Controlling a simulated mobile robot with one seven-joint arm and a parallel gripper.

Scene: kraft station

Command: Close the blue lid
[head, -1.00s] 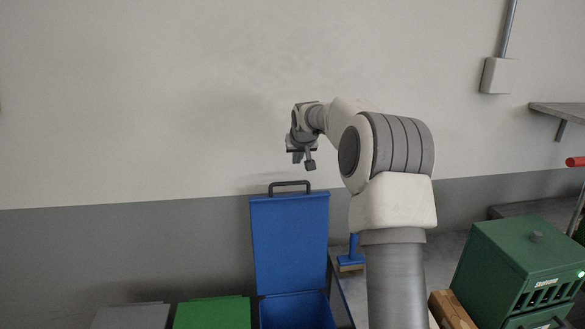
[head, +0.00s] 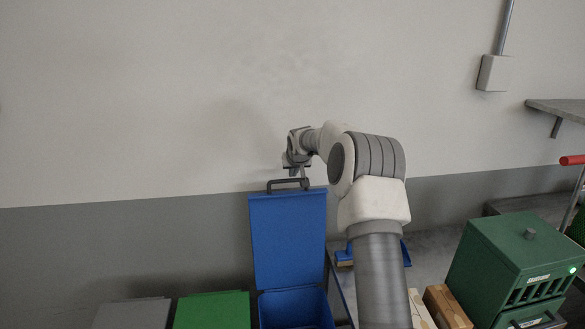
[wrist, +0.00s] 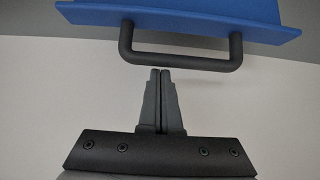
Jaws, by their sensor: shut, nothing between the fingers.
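The blue lid (head: 288,240) stands upright, open, above a blue bin (head: 295,309) in the head view. A dark handle (head: 289,182) sits on the lid's top edge. My gripper (head: 300,174) is at the height of the handle, near its right part. In the wrist view the lid (wrist: 190,14) fills the top, with the handle (wrist: 182,60) below it. The fingers of my gripper (wrist: 159,72) are shut together and empty, with their tips close to the handle bar. I cannot tell whether they touch it.
A green lid (head: 212,311) and a grey lid (head: 133,314) are left of the blue bin. A green machine (head: 515,262) and wooden blocks (head: 447,307) are at right. A blue brush (head: 344,257) lies partly hidden behind my arm. The wall is close behind.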

